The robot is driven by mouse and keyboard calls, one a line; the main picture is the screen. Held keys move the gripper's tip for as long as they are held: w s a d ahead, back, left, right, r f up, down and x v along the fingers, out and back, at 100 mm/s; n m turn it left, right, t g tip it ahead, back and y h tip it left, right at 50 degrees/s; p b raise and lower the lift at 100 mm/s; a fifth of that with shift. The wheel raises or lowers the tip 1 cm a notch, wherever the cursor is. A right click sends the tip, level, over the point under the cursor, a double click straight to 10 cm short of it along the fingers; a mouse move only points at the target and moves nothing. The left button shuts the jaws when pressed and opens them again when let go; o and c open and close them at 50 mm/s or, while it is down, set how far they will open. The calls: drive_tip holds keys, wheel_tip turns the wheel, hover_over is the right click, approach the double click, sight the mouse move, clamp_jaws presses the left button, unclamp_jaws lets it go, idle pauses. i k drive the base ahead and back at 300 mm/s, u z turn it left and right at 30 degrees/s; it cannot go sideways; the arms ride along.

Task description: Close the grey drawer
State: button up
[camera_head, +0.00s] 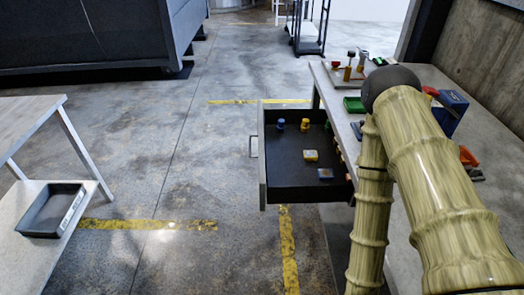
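The grey drawer (263,165) is pulled out to the left from under the worktop. Its front panel with a small handle (253,147) faces left. My bamboo-patterned arm bends over the worktop at the right, and one link runs down just right of the drawer. My gripper is out of view, so its state does not show.
The worktop (335,105) carries a green tray (354,104), a blue box (450,110), red items and small tools. A table (25,120) stands at the left with a grey tray (52,212) on its lower shelf. The floor left of the drawer is clear.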

sight(289, 179)
drive_tip(key=k, duration=1.2)
drive_tip(key=u, duration=0.55)
drive_tip(key=i, duration=0.6)
drive_tip(key=u, duration=0.5)
drive_tip(key=i, duration=0.75)
drive_tip(key=z, duration=0.7)
drive_tip(key=i, duration=0.95)
drive_tip(key=u, duration=0.15)
